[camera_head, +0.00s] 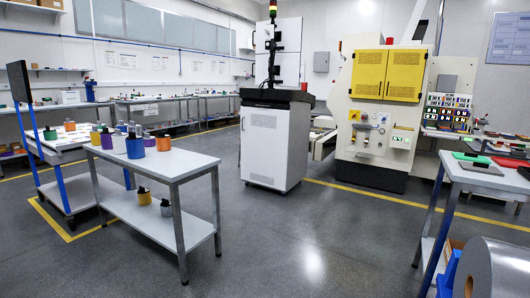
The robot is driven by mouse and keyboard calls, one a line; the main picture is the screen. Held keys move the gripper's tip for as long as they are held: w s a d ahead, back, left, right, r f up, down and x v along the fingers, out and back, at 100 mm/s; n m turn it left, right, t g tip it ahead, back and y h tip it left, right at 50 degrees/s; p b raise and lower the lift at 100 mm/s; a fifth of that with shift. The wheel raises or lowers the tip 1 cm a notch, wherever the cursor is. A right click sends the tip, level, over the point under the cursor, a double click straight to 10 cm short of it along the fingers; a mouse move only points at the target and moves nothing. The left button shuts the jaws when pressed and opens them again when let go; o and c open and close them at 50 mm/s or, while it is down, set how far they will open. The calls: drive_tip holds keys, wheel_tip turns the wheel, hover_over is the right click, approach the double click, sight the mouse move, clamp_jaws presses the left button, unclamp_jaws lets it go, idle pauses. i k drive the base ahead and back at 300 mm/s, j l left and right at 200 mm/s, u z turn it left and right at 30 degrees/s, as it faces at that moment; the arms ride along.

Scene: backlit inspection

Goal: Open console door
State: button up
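A white console cabinet (268,150) with a dark top stands on the floor near the middle of the view. Its front panel, which looks like the door (264,148), has vent grilles near the top and bottom and appears shut flush. I cannot make out a handle at this distance. A dark post with a small screen and a signal lamp rises from or behind the top. My gripper does not show in this view, so I cannot see its fingers.
A machine with yellow doors (386,74) stands right of the console. Another workbench (500,178) is at right. Open floor (320,235) lies before the console.

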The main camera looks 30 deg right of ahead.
sight(264, 132)
drive_tip(key=i+l+z, duration=0.1)
drive_tip(key=i+z, duration=0.2)
drive_tip(key=i, duration=0.25)
drive_tip(key=i+z, duration=0.3)
drive_tip(key=i, duration=0.3)
drive_tip(key=i+j+z, duration=0.15)
drive_tip(key=i+z, duration=0.15)
drive_tip(key=i, duration=0.25)
drive_tip(key=i+j+z, duration=0.3)
drive_tip(key=i, duration=0.25)
drive_tip(key=i+l+z, duration=0.15)
drive_tip(key=i+z, duration=0.25)
drive_tip(key=i, duration=0.45)
drive_tip(key=i+j+z, duration=0.15)
drive_tip(key=i+z, duration=0.2)
drive_tip(key=i, duration=0.55)
drive_tip(key=i+u, duration=0.25)
drive_tip(key=i, duration=0.35)
drive_tip(key=i+l+u, duration=0.1)
drive_tip(key=i+u, duration=0.2)
drive_tip(key=i, duration=0.25)
drive_tip(key=i+l+u, duration=0.25)
drive_tip(key=i, duration=0.35)
drive_tip(key=i+j+u, duration=0.3)
drive_tip(key=i+u, duration=0.6)
drive_tip(key=i, duration=0.2)
drive_tip(key=i+u, duration=0.5)
drive_tip(key=i+l, duration=0.05)
drive_tip(key=i, duration=0.05)
